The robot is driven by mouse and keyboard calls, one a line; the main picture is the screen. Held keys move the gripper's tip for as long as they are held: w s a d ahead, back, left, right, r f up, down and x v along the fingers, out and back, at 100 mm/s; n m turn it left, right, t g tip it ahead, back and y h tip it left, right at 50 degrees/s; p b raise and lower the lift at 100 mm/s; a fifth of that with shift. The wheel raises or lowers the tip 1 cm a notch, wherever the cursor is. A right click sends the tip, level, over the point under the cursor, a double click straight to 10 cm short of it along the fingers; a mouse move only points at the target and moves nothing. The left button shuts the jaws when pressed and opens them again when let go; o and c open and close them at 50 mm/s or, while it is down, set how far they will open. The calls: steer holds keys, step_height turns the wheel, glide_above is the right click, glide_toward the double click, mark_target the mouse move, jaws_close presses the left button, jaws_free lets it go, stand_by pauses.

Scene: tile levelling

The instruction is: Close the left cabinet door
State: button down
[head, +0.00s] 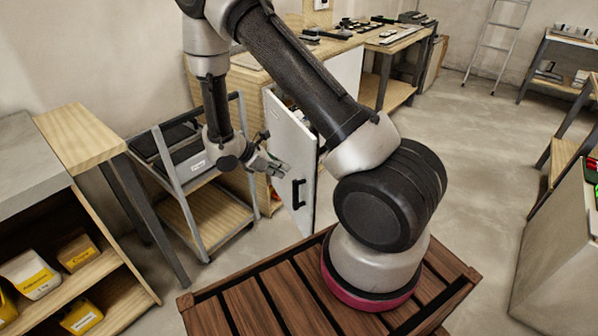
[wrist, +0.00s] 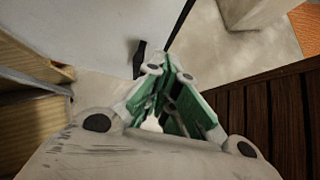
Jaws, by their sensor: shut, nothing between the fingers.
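The left cabinet door (head: 291,160) is a white panel with a black bar handle (head: 298,194). It stands open, swung out from the wooden cabinet behind my arm. In the wrist view the door (wrist: 105,35) fills the upper left, and its dark handle (wrist: 139,58) shows just beyond the fingertips. My gripper (head: 270,163) is shut and empty, in front of the door's left part in the head view. In the wrist view the green-padded fingers of my gripper (wrist: 165,62) point towards the door near the handle. I cannot tell whether they touch it.
A metal-framed cart (head: 205,180) stands just left of the door. A wooden shelf with yellow boxes (head: 30,274) is at the lower left. A workbench with tools (head: 390,36) is at the back. Open concrete floor (head: 475,130) lies to the right.

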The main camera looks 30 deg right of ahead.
mark_target(310, 175)
steer(key=shift+s+d+f, duration=0.1)
steer(key=shift+d+f, duration=0.4)
steer(key=shift+d, duration=0.7)
steer(key=shift+s+d+f, duration=0.1)
steer(key=shift+d+f, duration=0.4)
steer(key=shift+d, duration=0.65)
steer(key=shift+s+d+f, duration=0.1)
steer(key=shift+d+f, duration=0.4)
steer(key=shift+d, duration=0.7)
steer(key=shift+d, duration=0.1)
